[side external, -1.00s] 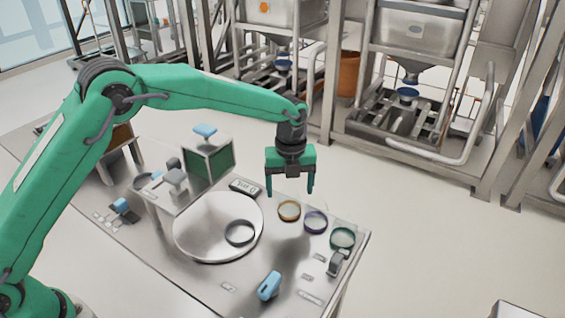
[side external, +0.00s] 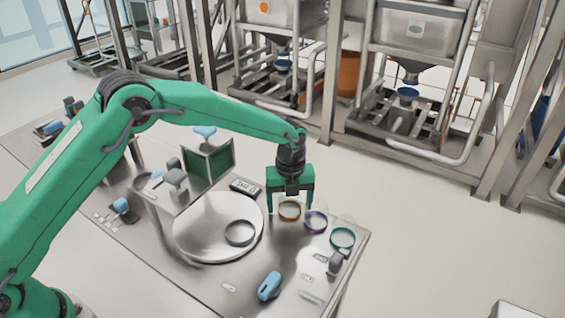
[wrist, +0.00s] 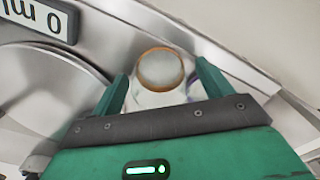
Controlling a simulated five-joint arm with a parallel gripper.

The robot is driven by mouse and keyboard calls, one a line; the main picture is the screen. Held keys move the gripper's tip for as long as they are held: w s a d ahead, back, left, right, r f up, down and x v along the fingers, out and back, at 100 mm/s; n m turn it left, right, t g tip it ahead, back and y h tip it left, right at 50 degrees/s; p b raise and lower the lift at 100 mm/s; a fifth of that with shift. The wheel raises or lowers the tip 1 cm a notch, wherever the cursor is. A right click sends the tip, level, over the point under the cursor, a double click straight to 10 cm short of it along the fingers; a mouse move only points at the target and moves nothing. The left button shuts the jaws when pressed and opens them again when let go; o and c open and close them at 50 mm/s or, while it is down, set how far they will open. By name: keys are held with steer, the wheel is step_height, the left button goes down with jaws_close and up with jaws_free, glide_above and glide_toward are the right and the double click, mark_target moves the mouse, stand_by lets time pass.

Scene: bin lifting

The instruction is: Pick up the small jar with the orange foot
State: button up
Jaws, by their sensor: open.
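The small jar with the orange foot (side external: 289,211) stands on the steel table. In the side view its clear body is hard to see and the orange ring shows most. In the wrist view the jar (wrist: 160,71) shows its orange ring around a pale round face, between my two green fingers. My gripper (side external: 289,208) is open, pointing down with one finger on each side of the jar. I cannot tell whether either finger touches it. My gripper also shows in the wrist view (wrist: 161,80).
A jar with a purple foot (side external: 316,222) stands close on the right, with a green-footed jar (side external: 342,238) beyond. A round steel plate (side external: 195,238) with a dark ring (side external: 240,233) lies left. A display (side external: 245,187) sits behind it. A blue object (side external: 269,286) is at the front.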

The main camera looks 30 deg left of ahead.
stand_by(0.3)
steer(key=c, duration=1.1)
steer(key=shift+r, duration=0.1)
steer(key=shift+r, duration=5)
steer(key=shift+s, duration=0.1)
steer(key=s+a, duration=0.1)
steer(key=s, duration=0.3)
steer(key=s+a+f, duration=0.1)
steer(key=s+a, duration=0.1)
steer(key=s, duration=0.3)
steer(key=s+a, duration=0.2)
steer(key=s, duration=0.2)
steer(key=shift+s+a+f, duration=0.15)
